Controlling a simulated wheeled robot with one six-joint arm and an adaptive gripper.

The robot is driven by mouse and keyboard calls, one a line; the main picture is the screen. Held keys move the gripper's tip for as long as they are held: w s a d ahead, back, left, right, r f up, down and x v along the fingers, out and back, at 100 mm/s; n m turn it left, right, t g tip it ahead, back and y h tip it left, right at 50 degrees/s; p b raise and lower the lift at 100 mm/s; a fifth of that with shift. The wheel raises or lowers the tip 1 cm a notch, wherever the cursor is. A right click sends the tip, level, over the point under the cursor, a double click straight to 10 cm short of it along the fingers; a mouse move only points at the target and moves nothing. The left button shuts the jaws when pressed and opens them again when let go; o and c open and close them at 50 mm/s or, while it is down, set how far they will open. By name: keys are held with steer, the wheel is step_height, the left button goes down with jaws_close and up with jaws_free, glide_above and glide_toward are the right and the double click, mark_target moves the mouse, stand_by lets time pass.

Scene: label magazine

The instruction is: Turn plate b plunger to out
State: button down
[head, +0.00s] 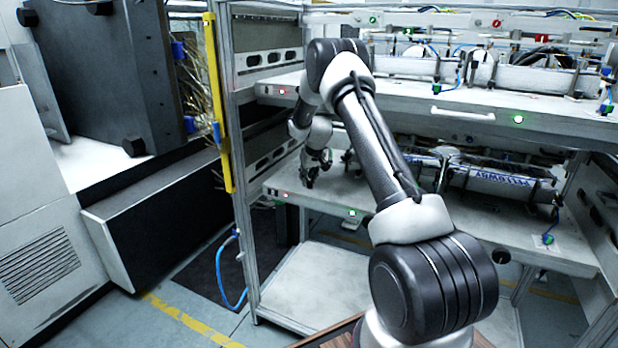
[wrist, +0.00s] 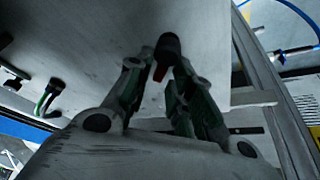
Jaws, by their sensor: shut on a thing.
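My gripper (head: 313,176) is at the left end of the lower plate (head: 420,222) in the head view, just above its front left corner. In the wrist view my gripper (wrist: 166,72) has its fingertips closed around a small black knob with a red mark, the plunger (wrist: 168,46), which stands against a pale plate surface (wrist: 210,35). The lower part of the plunger is between the fingertips. In the head view the plunger cannot be made out behind the fingers. No plate lettering is readable.
The upper plate (head: 470,108) with a handle and lights sits above the lower plate, close to my arm. A rack post (head: 232,150) and yellow strip (head: 217,105) stand to the left. A blue hose (head: 222,270) hangs below. A printed roller (head: 500,180) lies farther right.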

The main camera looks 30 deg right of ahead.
steer(key=shift+a+n+y, duration=0.15)
steer(key=shift+n+y, duration=0.15)
steer(key=shift+n, duration=0.6)
steer(key=c, duration=1.5)
jaws_free()
steer(key=shift+r, duration=0.15)
steer(key=s, duration=0.4)
steer(key=s+d, duration=0.1)
steer(key=s, duration=0.3)
steer(key=s+d, duration=0.1)
steer(key=s, duration=0.3)
steer(key=shift+s+r, duration=0.2)
steer(key=shift+r, duration=0.15)
